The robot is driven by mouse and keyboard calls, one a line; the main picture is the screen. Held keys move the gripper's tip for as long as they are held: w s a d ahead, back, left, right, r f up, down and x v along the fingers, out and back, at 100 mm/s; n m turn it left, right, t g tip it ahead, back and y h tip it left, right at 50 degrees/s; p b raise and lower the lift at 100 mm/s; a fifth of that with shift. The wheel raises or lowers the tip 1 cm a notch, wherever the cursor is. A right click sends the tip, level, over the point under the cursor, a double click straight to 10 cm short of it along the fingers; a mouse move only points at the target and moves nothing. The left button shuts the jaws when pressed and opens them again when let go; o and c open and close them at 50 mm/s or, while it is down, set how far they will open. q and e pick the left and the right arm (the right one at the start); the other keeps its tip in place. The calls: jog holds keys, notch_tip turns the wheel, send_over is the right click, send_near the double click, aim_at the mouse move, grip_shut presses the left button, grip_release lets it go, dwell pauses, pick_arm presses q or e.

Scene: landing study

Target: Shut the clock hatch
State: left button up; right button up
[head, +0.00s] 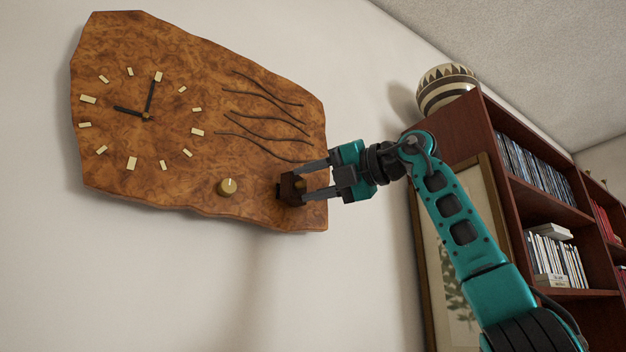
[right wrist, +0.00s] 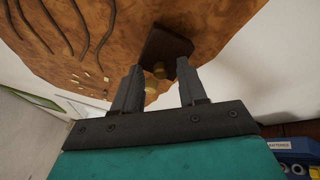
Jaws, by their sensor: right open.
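A burl-wood wall clock (head: 205,165) with gold hour marks and dark hands hangs on the pale wall. The small dark brown hatch (head: 285,189) is at its lower right, and it shows as a dark piece in the right wrist view (right wrist: 158,42). A small brass knob (right wrist: 160,71) is at its near edge. My right gripper (head: 304,181) is open, its fingers on either side of the hatch's knob area; I cannot tell if they touch it. How far the hatch stands open is unclear. My left gripper is not in view.
A brass dial knob (head: 228,186) is on the clock left of the hatch. A dark red bookcase (head: 480,150) with books, a patterned bowl (head: 446,88) on top and a framed picture (head: 437,285) stand at right. A blue batteries box (right wrist: 292,160) shows below. Wall below the clock is clear.

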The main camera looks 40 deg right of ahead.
aim_at(296, 179)
grip_shut()
dwell(0.3)
jog(key=m+h, duration=0.1)
jog(key=a+m+h+b, duration=0.1)
jog(key=h, duration=0.1)
jog(key=shift+w+a+f+t, duration=0.15)
jog(key=shift+a+t, duration=0.05)
jog(key=shift+t, duration=0.2)
jog(key=m+h, duration=0.1)
jog(key=a+h+b, duration=0.1)
jog(key=shift+w+m+h, duration=0.3)
jog(key=shift+m+h, duration=0.1)
jog(key=shift+w+a+m+h, duration=0.15)
jog(key=shift+m+h, duration=0.2)
jog(key=shift+h, duration=0.2)
jog(key=shift+w+a+m+h, duration=0.1)
jog(key=shift+m+h, duration=0.25)
jog(key=shift+h, duration=0.2)
grip_release()
jog(key=shift+s, duration=0.1)
